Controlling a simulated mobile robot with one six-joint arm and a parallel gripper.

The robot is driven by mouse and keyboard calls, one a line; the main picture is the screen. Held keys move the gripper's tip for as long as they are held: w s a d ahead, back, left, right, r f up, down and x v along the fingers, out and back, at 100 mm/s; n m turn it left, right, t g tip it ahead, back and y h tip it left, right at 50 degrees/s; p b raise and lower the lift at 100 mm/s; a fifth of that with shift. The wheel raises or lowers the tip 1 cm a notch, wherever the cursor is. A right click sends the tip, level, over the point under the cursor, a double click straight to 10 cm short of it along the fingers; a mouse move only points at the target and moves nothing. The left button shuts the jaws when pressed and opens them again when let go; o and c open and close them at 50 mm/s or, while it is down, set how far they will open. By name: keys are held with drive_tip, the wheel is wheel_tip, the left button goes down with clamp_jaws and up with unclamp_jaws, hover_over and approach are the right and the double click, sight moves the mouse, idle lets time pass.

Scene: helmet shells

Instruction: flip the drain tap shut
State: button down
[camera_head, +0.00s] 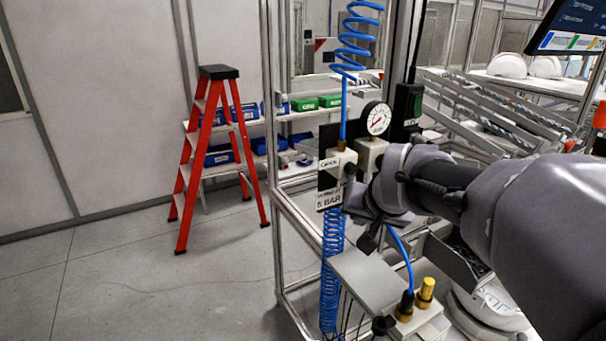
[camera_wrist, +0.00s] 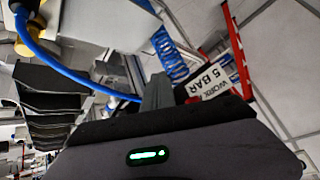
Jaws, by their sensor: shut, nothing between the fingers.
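I cannot make out the drain tap for certain in either view; it may be hidden behind my gripper. My gripper (camera_head: 356,192) is beside the white label plate, just below the grey air unit (camera_head: 370,158) with its round gauge (camera_head: 377,118). In the wrist view the grey fingers of my gripper (camera_wrist: 157,92) are together and empty. Their tips are close to the label plate (camera_wrist: 212,81), which reads "WORK 5 BAR". I cannot tell whether they touch anything.
A blue coiled hose (camera_head: 331,270) hangs below the label, and another (camera_head: 352,40) runs above. A blue hose (camera_head: 403,258) rises from a block with a brass fitting (camera_head: 426,291). A red stepladder (camera_head: 189,165) stands left on clear floor. Metal frame posts (camera_head: 271,120) stand close by.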

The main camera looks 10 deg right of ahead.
drive_tip(key=shift+s+a+f, duration=0.1)
drive_tip(key=shift+s+f, duration=0.05)
drive_tip(key=shift+f, duration=0.1)
